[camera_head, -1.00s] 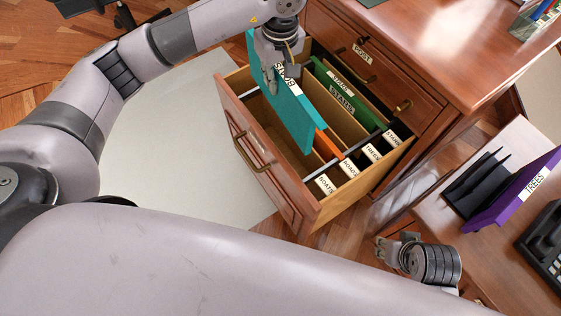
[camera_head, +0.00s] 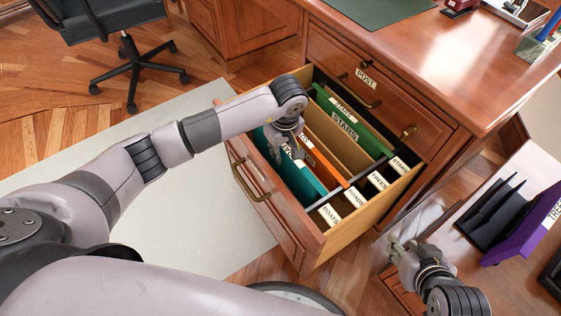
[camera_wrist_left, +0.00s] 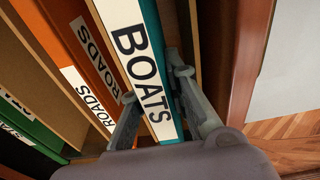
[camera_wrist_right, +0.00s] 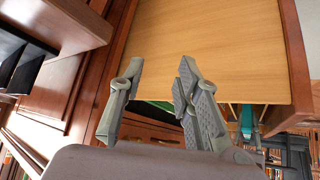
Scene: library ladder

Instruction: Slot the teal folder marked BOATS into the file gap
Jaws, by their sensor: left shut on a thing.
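The teal BOATS folder (camera_head: 301,178) stands low inside the open file drawer, in the front compartment behind the BOATS label (camera_head: 330,214). Its white BOATS tab (camera_wrist_left: 142,66) fills the middle of the left wrist view. My left gripper (camera_head: 287,152) is shut on the folder's top edge, with one finger on each face in the left wrist view (camera_wrist_left: 156,98). The folder's lower edge is hidden in the drawer. My right gripper (camera_head: 402,243) is empty, beside the drawer's right end; its fingers stand apart in the right wrist view (camera_wrist_right: 157,85).
Behind the teal folder stand an orange ROADS folder (camera_head: 322,160) and a green STAIRS folder (camera_head: 352,127). TREES and ROADS labels mark other compartments. A purple TREES folder (camera_head: 520,228) and black rack (camera_head: 490,212) stand on the side table at right.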

